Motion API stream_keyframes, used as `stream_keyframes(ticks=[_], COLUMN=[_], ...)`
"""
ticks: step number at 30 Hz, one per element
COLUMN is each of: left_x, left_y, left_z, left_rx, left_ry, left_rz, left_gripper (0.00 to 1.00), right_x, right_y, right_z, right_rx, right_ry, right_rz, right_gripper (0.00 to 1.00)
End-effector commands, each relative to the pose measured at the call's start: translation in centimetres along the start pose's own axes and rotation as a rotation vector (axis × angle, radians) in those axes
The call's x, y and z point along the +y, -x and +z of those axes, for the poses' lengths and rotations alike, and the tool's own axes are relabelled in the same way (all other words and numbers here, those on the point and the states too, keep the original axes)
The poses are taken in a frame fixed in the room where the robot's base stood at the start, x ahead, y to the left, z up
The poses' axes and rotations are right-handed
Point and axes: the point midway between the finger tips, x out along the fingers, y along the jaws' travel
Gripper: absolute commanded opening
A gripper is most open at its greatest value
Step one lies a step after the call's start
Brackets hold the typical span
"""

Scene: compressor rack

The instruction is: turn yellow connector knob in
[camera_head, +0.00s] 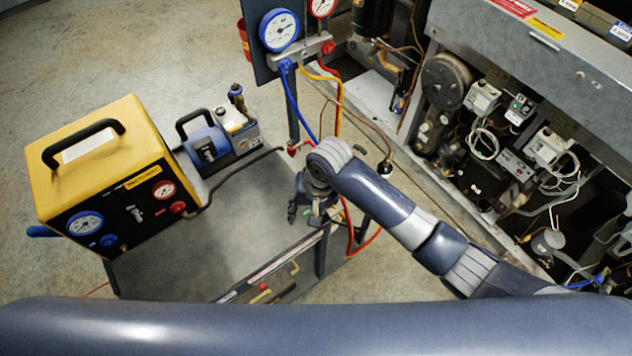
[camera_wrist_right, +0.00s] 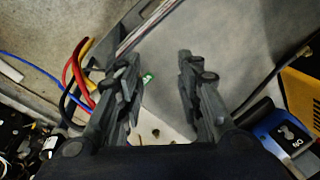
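I cannot clearly make out a yellow connector knob in either view. A yellow hose (camera_head: 339,115) hangs from the gauge manifold (camera_head: 303,54) in the head view. Yellow, red and blue hoses also show at the left of the right wrist view, with the yellow hose (camera_wrist_right: 84,52) curving near the left finger. My right gripper (camera_head: 299,213) is over the cart's right edge, pointing down. In the right wrist view its fingers (camera_wrist_right: 158,66) are apart with nothing between them. A small green spot (camera_wrist_right: 148,78) shows beyond the left finger. My left gripper is not in view.
The cart top (camera_head: 245,215) has clear room in front. A yellow machine (camera_head: 97,155) and a blue pump (camera_head: 208,146) stand on it. The compressor rack (camera_head: 500,130), with wires and pipes, is at the right. Loose hoses hang between cart and rack.

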Motion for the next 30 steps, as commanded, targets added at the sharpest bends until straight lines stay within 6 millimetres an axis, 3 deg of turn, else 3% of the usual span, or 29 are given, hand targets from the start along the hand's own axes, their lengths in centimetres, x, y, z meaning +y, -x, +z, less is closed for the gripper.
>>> stream_keyframes(ticks=[1, 6, 13, 20, 30], left_x=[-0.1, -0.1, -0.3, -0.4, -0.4], left_y=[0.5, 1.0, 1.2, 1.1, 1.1], left_z=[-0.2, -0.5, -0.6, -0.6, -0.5], left_rx=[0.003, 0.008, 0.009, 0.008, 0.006], left_ry=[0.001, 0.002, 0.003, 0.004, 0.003], left_rz=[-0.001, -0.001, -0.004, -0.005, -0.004], left_gripper=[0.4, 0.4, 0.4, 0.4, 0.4], right_x=[-0.1, 0.5, 1.4, 1.9, 3.1], right_y=[1.3, 4.1, 5.5, 3.4, -1.8], right_z=[-1.1, -3.1, -4.2, -4.1, -4.0], right_rx=[0.0, -0.014, -0.013, -0.015, -0.013], right_ry=[-0.013, -0.092, -0.151, -0.154, -0.153], right_rz=[0.037, 0.156, 0.231, 0.234, 0.233], right_gripper=[0.33, 0.33, 0.33, 0.33, 0.33])
